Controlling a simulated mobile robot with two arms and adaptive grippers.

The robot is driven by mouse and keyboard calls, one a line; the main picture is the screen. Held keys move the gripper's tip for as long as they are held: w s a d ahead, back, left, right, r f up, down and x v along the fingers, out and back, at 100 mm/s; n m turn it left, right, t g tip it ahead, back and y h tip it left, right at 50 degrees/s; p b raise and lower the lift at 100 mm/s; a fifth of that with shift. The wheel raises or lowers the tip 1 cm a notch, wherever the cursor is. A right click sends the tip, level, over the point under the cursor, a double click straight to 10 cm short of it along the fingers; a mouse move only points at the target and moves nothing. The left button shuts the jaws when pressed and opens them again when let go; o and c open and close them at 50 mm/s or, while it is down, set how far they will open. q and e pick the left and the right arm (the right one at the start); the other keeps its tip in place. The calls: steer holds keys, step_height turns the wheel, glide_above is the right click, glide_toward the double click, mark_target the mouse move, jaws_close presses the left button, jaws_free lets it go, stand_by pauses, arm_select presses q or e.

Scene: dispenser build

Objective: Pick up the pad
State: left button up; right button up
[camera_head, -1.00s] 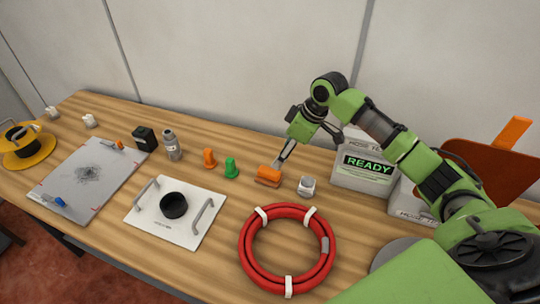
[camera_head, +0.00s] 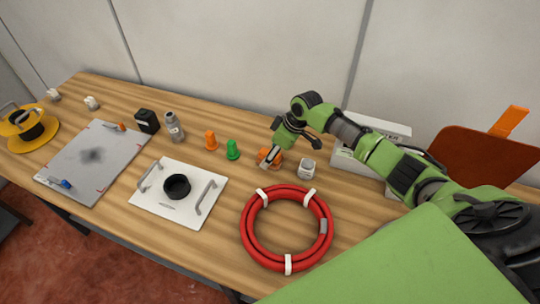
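A small orange block (camera_head: 277,160), which looks like the pad, lies on the wooden table behind the red hose ring. My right gripper (camera_head: 267,161) is down over it, with its fingers in front of the block and hiding part of it. Whether the fingers are open or shut on it is too small to tell. My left gripper is not in view.
A green piece (camera_head: 233,150) and an orange piece (camera_head: 210,140) stand to the left. The red hose ring (camera_head: 244,222) lies in front. A grey marked board (camera_head: 115,145) and a white handled plate (camera_head: 150,205) lie further left.

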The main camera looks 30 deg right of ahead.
steer(key=shift+x, duration=1)
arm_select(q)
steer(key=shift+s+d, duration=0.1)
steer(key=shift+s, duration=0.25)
arm_select(e)
steer(key=shift+r, duration=0.1)
steer(key=c, duration=1.2)
steer(key=shift+r, duration=0.15)
steer(key=shift+w+r, duration=0.1)
steer(key=shift+r, duration=0.15)
step_height(320, 180, up, 2)
steer(key=shift+d+r, duration=0.1)
steer(key=shift+r, duration=0.15)
arm_select(q)
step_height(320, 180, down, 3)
steer(key=b, duration=0.3)
arm_select(e)
steer(key=s+a+r, duration=0.6)
steer(key=a, duration=0.1)
steer(key=s+a+r, duration=0.3)
steer(key=shift+a+r, duration=0.4)
